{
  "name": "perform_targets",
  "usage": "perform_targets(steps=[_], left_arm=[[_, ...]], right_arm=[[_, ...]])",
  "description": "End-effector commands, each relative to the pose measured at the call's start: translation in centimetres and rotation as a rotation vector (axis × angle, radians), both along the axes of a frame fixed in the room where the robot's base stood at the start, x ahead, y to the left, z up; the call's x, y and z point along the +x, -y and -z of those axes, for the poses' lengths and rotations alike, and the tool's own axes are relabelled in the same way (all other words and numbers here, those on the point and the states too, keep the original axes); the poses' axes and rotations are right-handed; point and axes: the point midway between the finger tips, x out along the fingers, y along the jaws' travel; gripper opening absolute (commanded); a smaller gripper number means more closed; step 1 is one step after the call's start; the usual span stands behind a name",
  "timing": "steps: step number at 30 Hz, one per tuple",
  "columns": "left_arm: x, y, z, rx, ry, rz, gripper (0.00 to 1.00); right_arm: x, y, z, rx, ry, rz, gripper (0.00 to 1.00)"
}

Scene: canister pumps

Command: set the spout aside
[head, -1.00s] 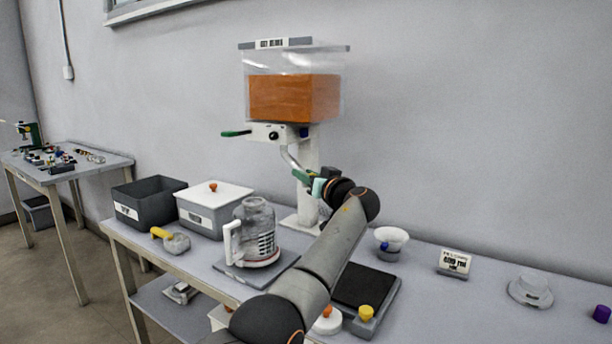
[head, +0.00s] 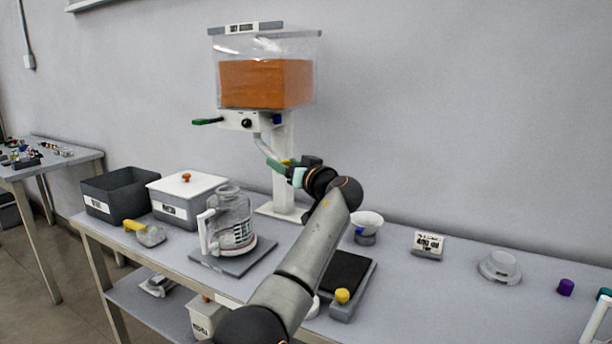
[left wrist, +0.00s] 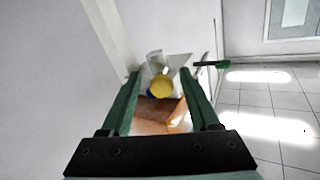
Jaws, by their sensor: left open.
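The spout (head: 264,147) is a bent grey tube running down from the valve block under the clear tank (head: 265,83) with orange contents. My left gripper (head: 285,170) has its green fingers at the spout's lower end. In the left wrist view, my left gripper (left wrist: 163,98) is open, its fingers on either side of a round yellow piece (left wrist: 161,86) in line with the spout. I cannot tell whether the fingers touch it. A green-handled lever (head: 207,121) sticks out left of the valve. My right gripper is not in view.
Below stand a glass jug (head: 231,222) on a grey plate, a white-lidded box (head: 187,189) and an open dark bin (head: 120,197). A white funnel cup (head: 367,224), a sign (head: 429,244) and a white cap (head: 500,266) stand right. Bare tabletop (head: 450,300) lies at front right.

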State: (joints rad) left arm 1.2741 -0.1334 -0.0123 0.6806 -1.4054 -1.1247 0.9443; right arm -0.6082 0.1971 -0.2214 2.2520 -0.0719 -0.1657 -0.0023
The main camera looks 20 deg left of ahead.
Motion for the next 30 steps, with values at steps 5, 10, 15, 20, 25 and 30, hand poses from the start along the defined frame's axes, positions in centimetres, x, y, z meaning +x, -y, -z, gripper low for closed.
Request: perform_targets(steps=[5, 10, 15, 20, 25, 30], left_arm=[[-1.7, 2.7, 0.1, -0.003, 0.001, 0.005, 0.62], [-3.5, 5.4, 0.0, -0.002, 0.001, 0.004, 0.62], [-5.0, 7.4, 0.0, 0.000, 0.000, 0.002, 0.62], [-5.5, 8.1, 0.0, 0.000, -0.001, 0.001, 0.62], [-5.6, 8.2, 0.0, 0.000, -0.001, 0.000, 0.62], [-5.6, 8.2, 0.0, 0.000, -0.001, 0.000, 0.62]], right_arm=[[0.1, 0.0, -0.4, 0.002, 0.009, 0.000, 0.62], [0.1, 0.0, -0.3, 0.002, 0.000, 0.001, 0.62], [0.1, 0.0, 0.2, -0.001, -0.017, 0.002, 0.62], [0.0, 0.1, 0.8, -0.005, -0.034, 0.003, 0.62], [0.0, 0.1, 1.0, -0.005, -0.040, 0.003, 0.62], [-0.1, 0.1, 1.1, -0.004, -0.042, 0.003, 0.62]])
